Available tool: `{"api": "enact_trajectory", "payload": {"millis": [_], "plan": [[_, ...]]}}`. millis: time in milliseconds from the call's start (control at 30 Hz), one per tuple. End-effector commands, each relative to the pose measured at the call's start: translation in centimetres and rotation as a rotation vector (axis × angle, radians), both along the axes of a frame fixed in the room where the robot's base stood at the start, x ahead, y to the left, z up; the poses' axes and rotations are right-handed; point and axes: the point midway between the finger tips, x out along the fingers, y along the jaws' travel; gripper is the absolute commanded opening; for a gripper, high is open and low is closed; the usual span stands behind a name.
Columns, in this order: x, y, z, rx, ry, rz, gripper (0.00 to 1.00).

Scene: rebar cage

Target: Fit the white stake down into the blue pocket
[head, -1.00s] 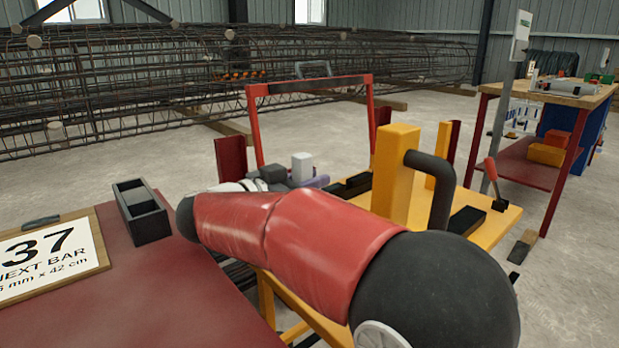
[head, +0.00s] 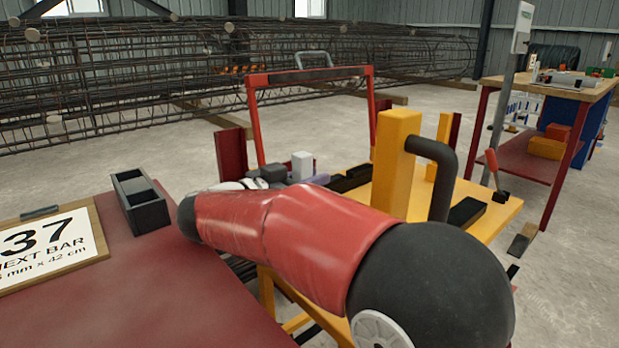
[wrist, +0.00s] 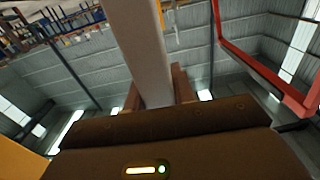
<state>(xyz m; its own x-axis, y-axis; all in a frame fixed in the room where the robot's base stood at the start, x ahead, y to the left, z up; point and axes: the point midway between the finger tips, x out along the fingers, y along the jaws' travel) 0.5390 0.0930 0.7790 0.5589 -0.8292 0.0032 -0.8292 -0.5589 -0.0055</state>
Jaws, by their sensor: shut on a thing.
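The white stake (wrist: 145,45) runs as a long pale bar through the wrist view, between the two fingers of my gripper (wrist: 157,88), which is shut on it. In the head view a short white block end (head: 302,164), seemingly the top of the stake, stands up just beyond my red-sleeved arm. My gripper (head: 266,174) shows there only as a dark part beside it, largely hidden by the arm. A small lavender piece (head: 315,180) lies beside the white end; I cannot tell what it is. I cannot make out the blue pocket or the stake's lower end.
A yellow stand (head: 480,225) with a yellow post (head: 397,165) and black handle lies right of my arm. A red frame (head: 253,125) rises behind. A dark red table (head: 165,290) holds a black tray (head: 140,205) and a clipboard (head: 45,250). Rebar cages fill the back.

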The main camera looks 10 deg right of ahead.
Motion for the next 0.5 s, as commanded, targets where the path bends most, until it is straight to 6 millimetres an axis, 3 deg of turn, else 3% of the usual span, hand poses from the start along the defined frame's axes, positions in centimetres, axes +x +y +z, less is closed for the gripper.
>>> {"api": "enact_trajectory", "payload": {"millis": [133, 167, 333, 500], "plan": [[0.00, 0.01, -0.36, -0.006, 0.007, 0.000, 0.00], [0.01, 0.01, -0.38, -0.006, 0.007, 0.000, 0.27], [0.01, 0.02, -0.49, -0.007, 0.009, 0.001, 0.49], [0.02, 0.03, -0.58, -0.007, 0.011, 0.001, 0.51]]}}
